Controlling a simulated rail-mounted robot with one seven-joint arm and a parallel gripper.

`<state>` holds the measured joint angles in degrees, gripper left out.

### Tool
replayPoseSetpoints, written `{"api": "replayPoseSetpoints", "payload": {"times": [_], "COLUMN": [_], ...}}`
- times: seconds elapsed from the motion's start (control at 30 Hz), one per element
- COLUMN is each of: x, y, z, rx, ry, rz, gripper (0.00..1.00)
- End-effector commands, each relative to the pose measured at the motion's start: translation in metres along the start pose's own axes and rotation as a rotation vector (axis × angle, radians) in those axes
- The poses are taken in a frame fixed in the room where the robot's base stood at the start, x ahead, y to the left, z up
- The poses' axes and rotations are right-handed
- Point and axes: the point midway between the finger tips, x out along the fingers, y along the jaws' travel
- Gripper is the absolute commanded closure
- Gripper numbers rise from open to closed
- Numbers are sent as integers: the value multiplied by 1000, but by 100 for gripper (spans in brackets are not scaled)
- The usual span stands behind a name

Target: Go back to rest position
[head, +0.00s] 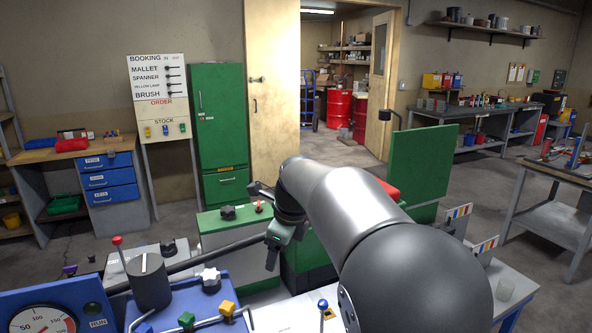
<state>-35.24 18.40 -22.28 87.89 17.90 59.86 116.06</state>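My arm reaches from the lower right of the head view toward the middle. My gripper (273,262) hangs at its end, pointing down in front of a green and white machine (222,232). The fingers are small and dark here, and I cannot tell whether they are open or shut. I see no object clearly held in it. My arm hides part of the machine and the bench behind it.
A blue panel with a gauge (42,322) and a blue unit with coloured knobs (185,306) stand close at lower left. A green upright panel (418,172) is right of my arm. Red drums (339,108) stand beyond the doorway. Open floor lies behind, toward the doorway.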

Motion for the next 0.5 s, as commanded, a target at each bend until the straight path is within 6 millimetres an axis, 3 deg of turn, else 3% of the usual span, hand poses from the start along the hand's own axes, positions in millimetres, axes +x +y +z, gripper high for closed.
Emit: {"api": "replayPoseSetpoints", "payload": {"times": [0.03,0.2,0.4,0.5], "x": [-10,-28,-33,-29], "y": [8,58,141,181], "z": [-33,-126,-218,-253], "rx": [-112,-604,-1212,-1479], "ry": [3,31,72,92], "rz": [11,53,122,171], "gripper": [29,29,29,29]}}
